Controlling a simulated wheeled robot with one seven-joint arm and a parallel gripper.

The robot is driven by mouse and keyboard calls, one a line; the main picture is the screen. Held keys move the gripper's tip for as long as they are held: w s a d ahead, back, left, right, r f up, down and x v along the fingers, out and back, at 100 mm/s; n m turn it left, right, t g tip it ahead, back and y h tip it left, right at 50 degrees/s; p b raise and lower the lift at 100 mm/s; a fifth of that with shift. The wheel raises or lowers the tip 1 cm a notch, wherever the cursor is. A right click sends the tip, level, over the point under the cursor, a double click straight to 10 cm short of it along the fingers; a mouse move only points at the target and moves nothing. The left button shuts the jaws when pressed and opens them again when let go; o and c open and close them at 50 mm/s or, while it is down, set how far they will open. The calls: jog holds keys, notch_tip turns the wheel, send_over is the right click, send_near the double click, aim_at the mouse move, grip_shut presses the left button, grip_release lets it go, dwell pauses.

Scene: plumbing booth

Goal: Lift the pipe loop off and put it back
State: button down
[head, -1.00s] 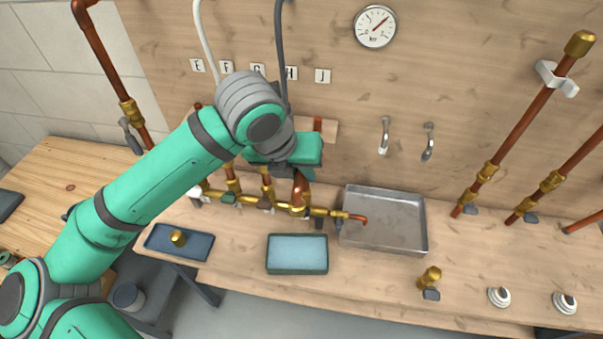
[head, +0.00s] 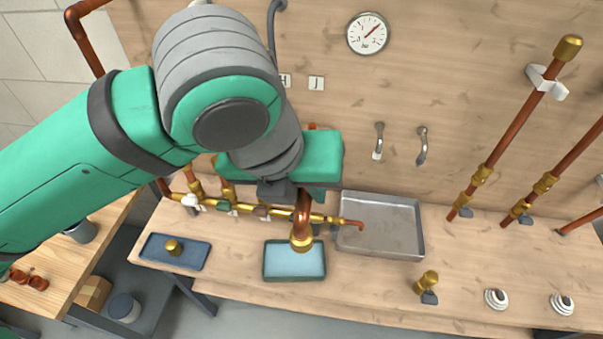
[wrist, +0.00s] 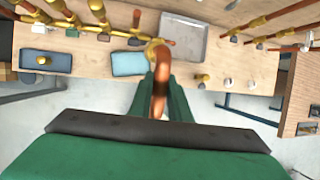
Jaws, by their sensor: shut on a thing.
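The pipe loop (head: 302,218) is a copper bend with a brass fitting at its lower end. In the head view it hangs below my gripper (head: 303,194), in front of the brass manifold (head: 265,211). In the wrist view, the loop (wrist: 160,75) lies between the green fingers of my gripper (wrist: 161,95), which are shut on it. In the head view its brass end overlaps the back part of the blue pad (head: 294,268); the loop looks raised off the manifold. My wrist hides its upper part and some wall pipes.
A metal tray (head: 380,228) stands right of the pad, and a dark blue tray (head: 160,255) with a brass fitting stands left. A brass valve (head: 427,284) and white discs (head: 496,298) are at the front right.

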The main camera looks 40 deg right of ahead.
jog(key=shift+s+a+r, duration=0.45)
jog(key=shift+s+r, duration=0.1)
jog(key=shift+s, duration=0.15)
jog(key=shift+r, duration=2.15)
